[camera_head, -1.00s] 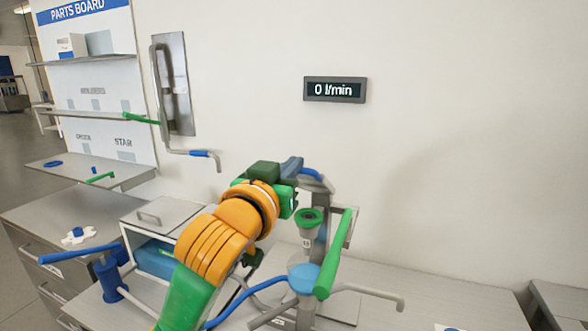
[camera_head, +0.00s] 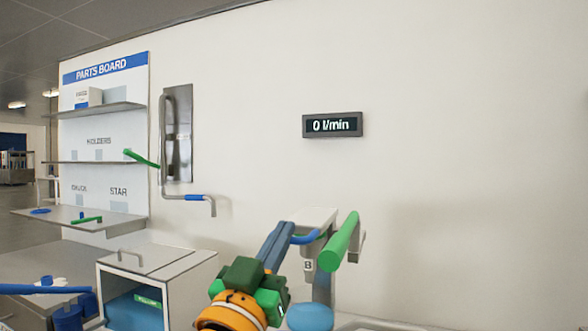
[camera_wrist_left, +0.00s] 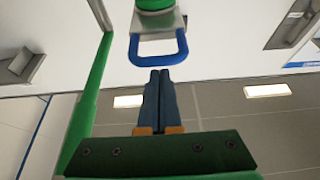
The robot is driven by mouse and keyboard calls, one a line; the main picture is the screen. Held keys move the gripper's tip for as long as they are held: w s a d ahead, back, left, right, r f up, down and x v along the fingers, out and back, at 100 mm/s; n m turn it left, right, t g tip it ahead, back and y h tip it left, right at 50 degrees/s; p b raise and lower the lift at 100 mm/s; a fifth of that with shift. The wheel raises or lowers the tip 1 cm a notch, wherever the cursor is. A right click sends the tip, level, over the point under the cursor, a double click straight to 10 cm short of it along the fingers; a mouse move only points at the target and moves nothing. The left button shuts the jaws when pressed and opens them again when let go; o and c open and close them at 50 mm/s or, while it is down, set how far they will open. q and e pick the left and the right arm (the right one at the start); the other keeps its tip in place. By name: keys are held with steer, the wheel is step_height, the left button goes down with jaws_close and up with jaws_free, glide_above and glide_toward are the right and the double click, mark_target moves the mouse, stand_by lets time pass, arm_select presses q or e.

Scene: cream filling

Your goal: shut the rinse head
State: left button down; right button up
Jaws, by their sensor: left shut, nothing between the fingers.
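What looks like the rinse head is a pale grey flat-topped part (camera_head: 314,216) with a blue loop handle (camera_head: 305,238), on a grey post marked 8. The wrist view shows its underside plate (camera_wrist_left: 160,22), a green round piece (camera_wrist_left: 155,4) beneath it, and the blue loop (camera_wrist_left: 158,58). My left gripper (camera_head: 288,230) points up, shut and empty, with its fingertips at or very near the loop. In the wrist view the fingertips (camera_wrist_left: 158,73) overlap the loop's lower bar; I cannot tell whether they touch. My right gripper is out of view.
A green bar (camera_head: 338,241) stands just right of the head, with a blue round piece (camera_head: 309,317) below. A grey box with a lid handle (camera_head: 150,262) stands left of my arm. A wall display (camera_head: 332,124) reads 0 l/min. A pipe (camera_head: 162,150) runs along the wall.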

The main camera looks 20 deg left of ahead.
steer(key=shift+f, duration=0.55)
